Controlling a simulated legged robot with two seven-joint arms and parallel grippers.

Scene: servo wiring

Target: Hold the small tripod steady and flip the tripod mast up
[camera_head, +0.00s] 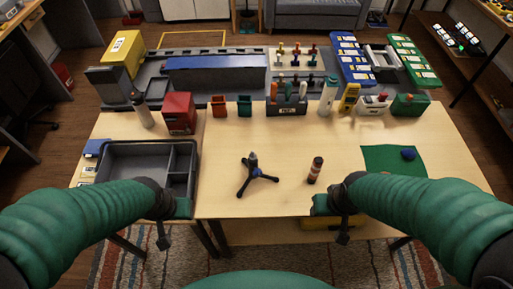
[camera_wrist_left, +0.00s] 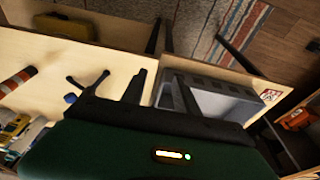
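The small tripod (camera_head: 257,172) stands on the wooden table in front of me, its dark legs splayed and a blue part at its centre. A short dark piece rises toward its top; I cannot tell the mast's angle. My left gripper (camera_head: 163,238) is left of the tripod, near the grey tray at the front edge, and apart from the tripod. In the left wrist view its two fingers (camera_wrist_left: 160,78) are spread with nothing held, and part of the tripod (camera_wrist_left: 72,97) shows to their left. My right gripper (camera_head: 343,236) is at the front edge, right of the tripod; its fingers are too small to read.
A grey divided tray (camera_head: 120,150) lies left of the tripod. A green mat (camera_head: 385,162) with a blue ball (camera_head: 408,153) is further right. Bins and tools line the back. The table around the tripod is clear.

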